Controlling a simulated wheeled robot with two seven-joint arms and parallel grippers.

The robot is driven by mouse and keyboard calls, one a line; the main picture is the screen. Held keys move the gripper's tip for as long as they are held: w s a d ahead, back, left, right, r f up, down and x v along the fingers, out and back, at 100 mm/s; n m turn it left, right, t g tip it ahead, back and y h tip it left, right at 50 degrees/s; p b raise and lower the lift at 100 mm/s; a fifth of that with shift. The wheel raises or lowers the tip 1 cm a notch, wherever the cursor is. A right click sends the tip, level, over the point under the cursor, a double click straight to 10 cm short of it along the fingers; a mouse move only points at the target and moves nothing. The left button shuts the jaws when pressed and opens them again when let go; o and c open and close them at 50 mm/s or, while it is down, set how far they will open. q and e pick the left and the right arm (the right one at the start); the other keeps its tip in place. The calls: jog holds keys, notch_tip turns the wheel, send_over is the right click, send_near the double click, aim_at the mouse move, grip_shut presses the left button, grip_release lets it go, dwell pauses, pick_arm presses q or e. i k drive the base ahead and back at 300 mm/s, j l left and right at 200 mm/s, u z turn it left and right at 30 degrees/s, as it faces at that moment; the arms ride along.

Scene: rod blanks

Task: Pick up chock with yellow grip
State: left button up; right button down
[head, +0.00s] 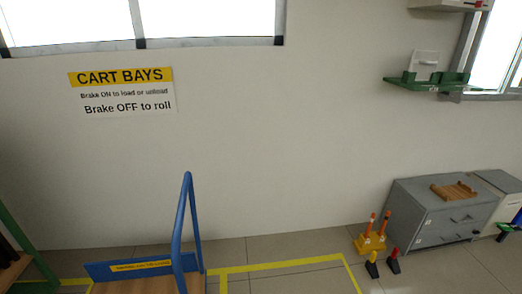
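Two small dark chocks stand on the tiled floor at the lower right of the head view. The left one, the chock with yellow grip (372,266), has a yellow top. The other, the chock with red grip (394,263), stands just to its right, a small gap apart. Both are small in the picture, so fine detail is hard to tell. Neither of my grippers is in view.
A yellow stand with orange posts (369,244) is right behind the chocks. A grey drawer cabinet (412,218) bearing a wooden tray (454,191) is to their right. A blue cart (108,270) stands at lower left beside yellow floor lines (280,264). Floor between is clear.

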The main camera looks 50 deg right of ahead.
aim_at(370, 264)
jog(key=z, duration=2.9)
